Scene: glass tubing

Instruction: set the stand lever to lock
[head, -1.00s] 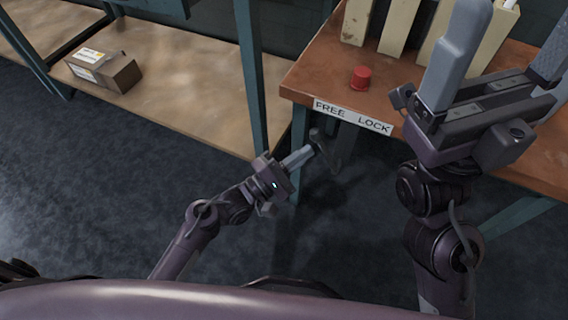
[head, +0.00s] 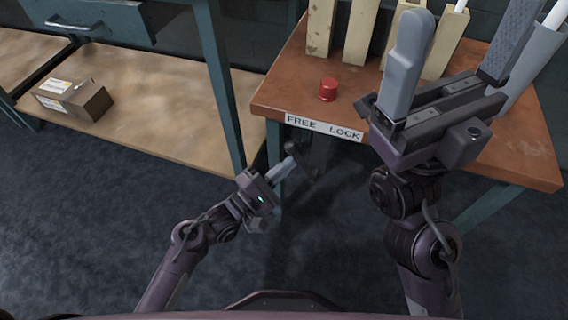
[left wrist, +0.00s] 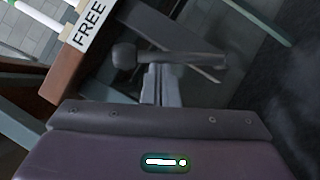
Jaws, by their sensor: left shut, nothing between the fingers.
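The stand lever (head: 303,163) is a dark grey bar with a round knob, below the front edge of the wooden bench. It sits beneath the FREE end of the white FREE/LOCK label (head: 323,129). In the left wrist view the lever (left wrist: 180,59) lies across the picture just beyond the fingertips, knob to the left. My left gripper (head: 289,165) is shut and empty, its tips at the lever; I cannot tell whether they touch. My right gripper (head: 455,70) is wide open and empty above the bench's right part, fingers up.
A red cylinder (head: 328,90) stands on the bench top (head: 285,85). Several cream blocks (head: 361,32) stand behind it. A cardboard box (head: 75,100) lies on a low shelf (head: 160,120) at left. A teal post (head: 221,85) rises left of the bench.

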